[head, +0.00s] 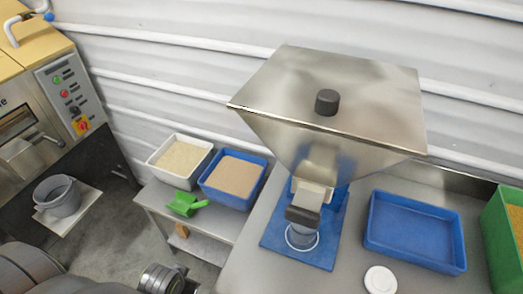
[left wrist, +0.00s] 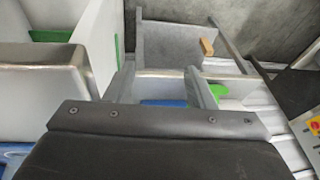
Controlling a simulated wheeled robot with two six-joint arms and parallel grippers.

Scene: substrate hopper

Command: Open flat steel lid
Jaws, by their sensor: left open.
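The flat steel lid (head: 370,85) lies flat and closed on top of the steel hopper (head: 300,148). A black knob (head: 327,102) stands up near the lid's front edge. In the left wrist view my left gripper (left wrist: 160,76) is open, its two grey fingers spread with nothing held. In the head view only parts of my arm show at the lower left, low and well away from the lid. My right gripper is in neither view.
On the low side table stand a white tub (head: 157,165), a blue tub (head: 259,196) and a green scoop (head: 184,205). An empty blue tray (head: 412,228), a white disc (head: 380,280) and a green bin (head: 497,235) are right of the hopper. The corrugated wall is close behind.

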